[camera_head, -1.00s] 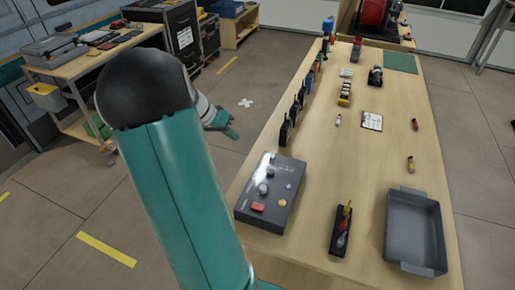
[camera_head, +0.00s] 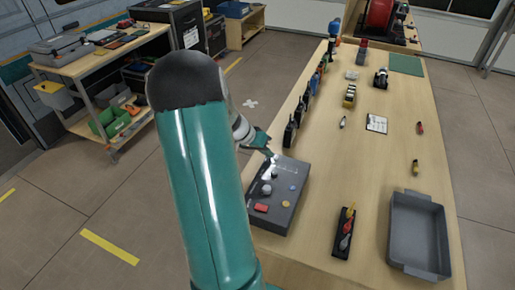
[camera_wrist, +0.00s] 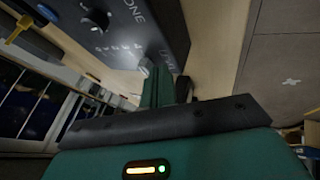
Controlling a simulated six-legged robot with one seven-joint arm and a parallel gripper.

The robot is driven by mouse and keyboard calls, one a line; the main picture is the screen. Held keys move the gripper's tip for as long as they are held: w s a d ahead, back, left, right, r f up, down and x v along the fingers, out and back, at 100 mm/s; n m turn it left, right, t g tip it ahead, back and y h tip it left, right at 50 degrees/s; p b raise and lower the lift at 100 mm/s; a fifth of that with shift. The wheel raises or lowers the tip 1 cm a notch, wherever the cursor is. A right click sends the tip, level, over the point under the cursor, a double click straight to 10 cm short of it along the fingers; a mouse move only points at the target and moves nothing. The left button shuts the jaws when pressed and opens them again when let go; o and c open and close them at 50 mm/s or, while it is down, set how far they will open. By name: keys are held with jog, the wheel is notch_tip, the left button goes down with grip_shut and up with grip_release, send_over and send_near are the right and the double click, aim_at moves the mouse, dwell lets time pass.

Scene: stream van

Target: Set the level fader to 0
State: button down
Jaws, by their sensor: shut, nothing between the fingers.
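The dark grey control box (camera_head: 276,216) lies on the near left part of the table, with a red button, a yellow button, a blue button and knobs on top. My gripper (camera_head: 270,155) is shut and empty at the far edge of the box's top. In the wrist view the box's panel (camera_wrist: 165,25) fills the upper middle, with a black knob and partly legible lettering. A small pale cap (camera_wrist: 145,67), apparently the level fader's, sits close beside my gripper's fingertips (camera_wrist: 163,78). I cannot tell whether they touch. The fader's slot and exact setting are unclear.
A row of dark upright items (camera_head: 299,112) stands along the table's left edge beyond the box. A narrow tray (camera_head: 342,246) of small tools and a grey bin (camera_head: 393,232) are to the right.

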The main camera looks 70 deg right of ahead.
jog(key=shift+s, duration=0.1)
jog(key=s, duration=0.6)
jog(key=s+a, duration=0.1)
jog(key=s, duration=0.2)
dwell(0.3)
jog(key=w, duration=0.4)
jog(key=shift+w+d+r, duration=0.1)
jog(key=shift+w+d, duration=0.1)
jog(key=shift+d, duration=0.1)
jog(key=v, duration=1)
jog(key=shift+w, duration=0.15)
